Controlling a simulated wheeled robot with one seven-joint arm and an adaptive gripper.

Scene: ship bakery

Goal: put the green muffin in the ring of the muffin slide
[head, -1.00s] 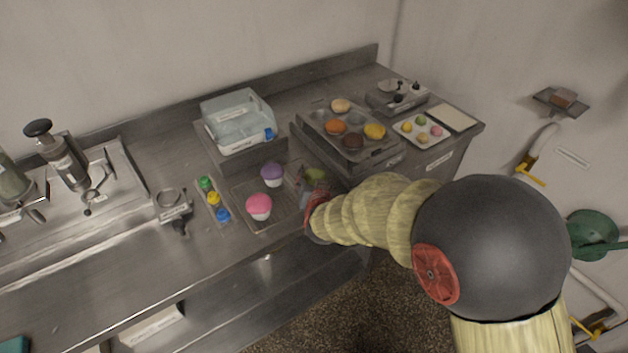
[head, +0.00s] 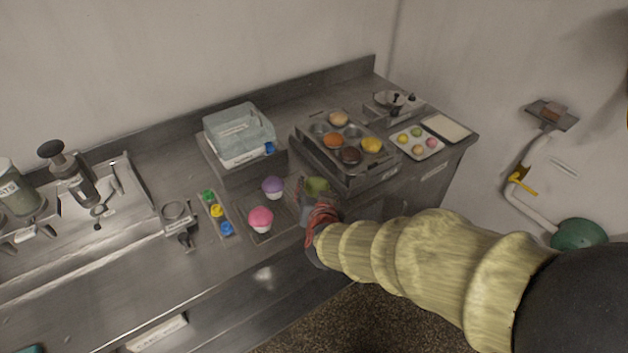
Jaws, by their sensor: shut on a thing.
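The green muffin (head: 318,186) is at the right end of the tray with the purple and pink muffins. My gripper (head: 312,192) is shut on it, and the red wrist and fingers hide its lower part. I cannot tell whether it still touches the tray. A small metal device with an upright-looking round ring (head: 174,211) stands left of the tray, beyond the coloured buttons. It looks like the muffin slide, but its label is too small to read. The ring looks empty.
A purple muffin (head: 273,187) and a pink muffin (head: 261,219) stand on the tray, left of my gripper. A strip of green, yellow and blue buttons (head: 217,212) lies between tray and ring. A clear bin (head: 240,132) and a muffin tin (head: 318,130) stand behind.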

